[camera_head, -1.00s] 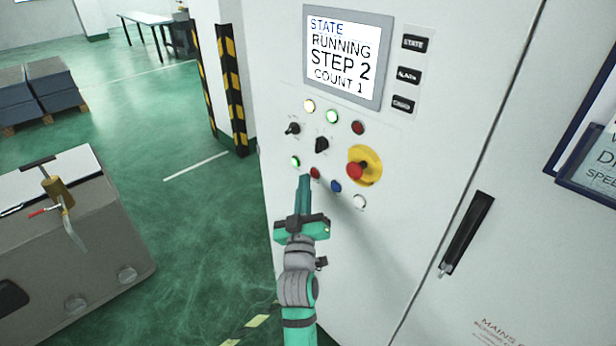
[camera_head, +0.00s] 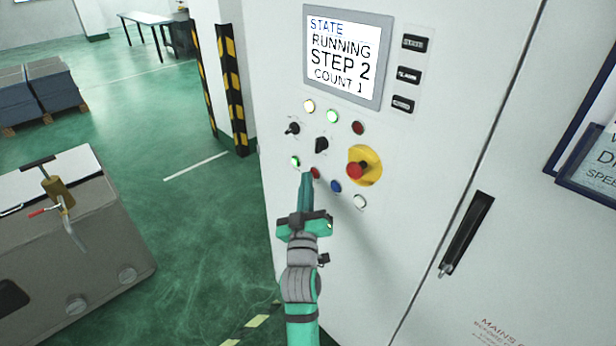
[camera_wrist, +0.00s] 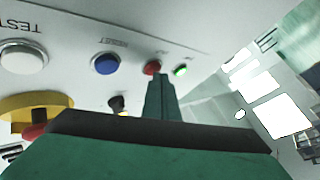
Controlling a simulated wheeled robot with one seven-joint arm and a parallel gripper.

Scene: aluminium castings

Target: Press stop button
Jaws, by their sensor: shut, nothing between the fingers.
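A small red button (camera_head: 315,173) sits in the lower button row of the white control cabinet, between a lit green button (camera_head: 295,162) and a blue button (camera_head: 336,186). It also shows in the wrist view (camera_wrist: 152,67). My gripper (camera_head: 307,176) is shut and empty, its fingers pointing up at the panel. In the head view the tips overlap the red button's left edge. In the wrist view the fingers partly cover it from below. I cannot tell whether they touch it. The screen (camera_head: 341,55) reads STATE RUNNING, STEP 2, COUNT 1.
A red emergency mushroom button on a yellow plate (camera_head: 375,165) sits to the right, above the blue button. A white button (camera_head: 360,202) and two black selector knobs (camera_head: 321,145) are near. A cabinet handle (camera_head: 466,233) is farther right.

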